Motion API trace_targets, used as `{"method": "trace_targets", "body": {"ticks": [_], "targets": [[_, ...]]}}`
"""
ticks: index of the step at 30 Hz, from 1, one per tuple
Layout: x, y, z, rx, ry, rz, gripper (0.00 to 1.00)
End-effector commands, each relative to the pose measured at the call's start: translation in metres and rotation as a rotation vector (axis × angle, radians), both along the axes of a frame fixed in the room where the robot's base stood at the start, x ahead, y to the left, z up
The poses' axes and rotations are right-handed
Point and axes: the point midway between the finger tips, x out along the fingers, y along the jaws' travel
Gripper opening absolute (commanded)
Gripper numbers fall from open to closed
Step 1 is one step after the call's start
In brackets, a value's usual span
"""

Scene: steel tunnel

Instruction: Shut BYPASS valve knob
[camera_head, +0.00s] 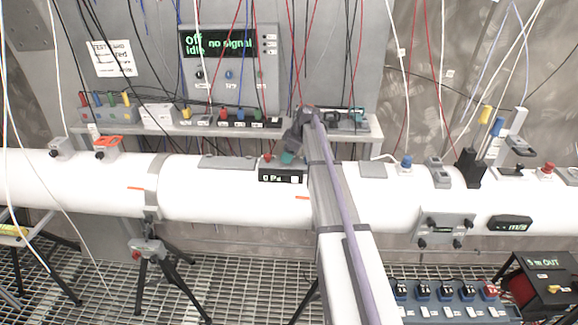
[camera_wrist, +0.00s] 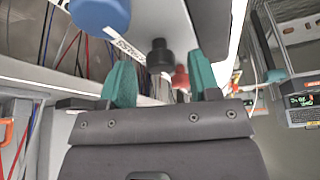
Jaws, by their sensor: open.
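My gripper (camera_wrist: 160,66) shows two teal fingers standing apart, open. In the wrist view a black knob (camera_wrist: 159,54) on a metal stem appears between the fingers. I cannot tell whether they touch it. A red knob (camera_wrist: 181,77) shows behind it, and a large blue knob (camera_wrist: 100,13) is close at upper left. No BYPASS label is readable, so I cannot tell which knob is the bypass valve's. In the head view my arm reaches over the white pipe (camera_head: 230,190), and a teal part of my gripper (camera_head: 288,157) shows beside the 0 Pa display (camera_head: 282,177).
A shelf behind the pipe holds a box with several coloured knobs (camera_head: 224,115). A panel reading "Off idle no signal" (camera_head: 228,45) is above it. Many cables hang in front. A blue knob (camera_head: 406,161) and a black block with rods (camera_head: 470,168) stand on the pipe at right.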

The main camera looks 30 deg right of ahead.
Motion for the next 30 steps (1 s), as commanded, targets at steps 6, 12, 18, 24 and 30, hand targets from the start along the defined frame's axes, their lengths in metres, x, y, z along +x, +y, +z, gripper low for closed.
{"method": "trace_targets", "body": {"ticks": [6,12,18,24,30], "targets": [[0.0015,0.0016,-0.0037,0.000,0.000,-0.001,0.56],[0.0014,0.0015,-0.0035,0.000,0.000,-0.001,0.43],[0.0014,0.0015,-0.0036,0.000,0.000,-0.001,0.24],[0.0013,0.0014,-0.0036,0.000,0.000,-0.001,0.07],[0.0010,0.0017,-0.0037,0.001,0.001,-0.015,0.07]]}}
